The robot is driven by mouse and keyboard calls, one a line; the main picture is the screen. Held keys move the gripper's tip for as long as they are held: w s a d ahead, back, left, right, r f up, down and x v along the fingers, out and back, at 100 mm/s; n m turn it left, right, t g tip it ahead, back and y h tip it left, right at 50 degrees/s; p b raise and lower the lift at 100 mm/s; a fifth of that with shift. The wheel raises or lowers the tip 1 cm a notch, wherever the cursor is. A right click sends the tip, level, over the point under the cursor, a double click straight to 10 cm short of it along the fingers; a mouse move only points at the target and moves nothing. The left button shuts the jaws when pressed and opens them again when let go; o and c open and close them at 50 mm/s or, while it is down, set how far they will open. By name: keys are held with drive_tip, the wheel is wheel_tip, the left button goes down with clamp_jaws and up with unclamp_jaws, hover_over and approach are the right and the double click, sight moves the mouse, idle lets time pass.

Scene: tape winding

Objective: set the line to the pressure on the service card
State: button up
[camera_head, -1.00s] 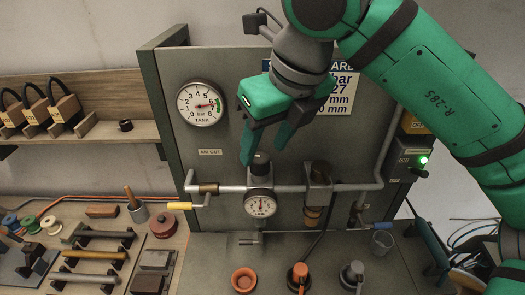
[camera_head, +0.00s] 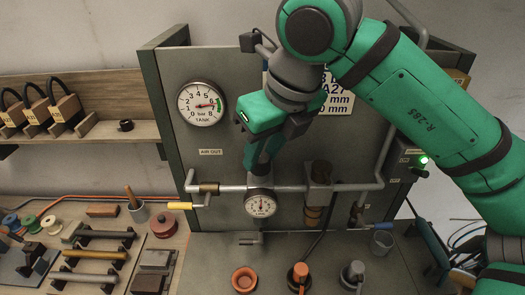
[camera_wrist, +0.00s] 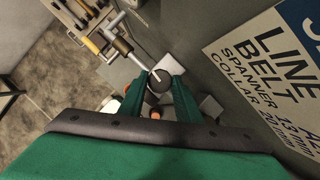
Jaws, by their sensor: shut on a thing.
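The line gauge (camera_head: 260,204), a small white dial marked LINE, sits on the pipe (camera_head: 232,188); its needle points roughly upward, its numbers too small to read. My gripper (camera_head: 260,168) is shut on the dark regulator knob (camera_wrist: 159,82) directly above this gauge, and the fingers mostly cover the knob in the head view. The service card (camera_head: 338,101) is on the panel behind my arm, largely hidden. In the wrist view the card (camera_wrist: 262,72) shows the words LINE, BELT, SPANNER and COLLAR, but the line pressure is out of view.
The larger TANK gauge (camera_head: 202,104) reads between 6 and 7 bar. A yellow-handled valve (camera_head: 179,206) is left of the knob. A dark fitting (camera_head: 320,172) stands on the pipe to the right. Orange and grey parts (camera_head: 300,275) stand on the bench below.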

drive_tip(key=n+g+y, duration=0.1)
drive_tip(key=n, duration=0.4)
drive_tip(key=shift+w+d, duration=0.1)
drive_tip(key=shift+d, duration=0.05)
drive_tip(key=shift+g, duration=0.3)
drive_tip(key=o, duration=1)
drive_tip(key=v, duration=1)
drive_tip(key=shift+d+r, duration=0.3)
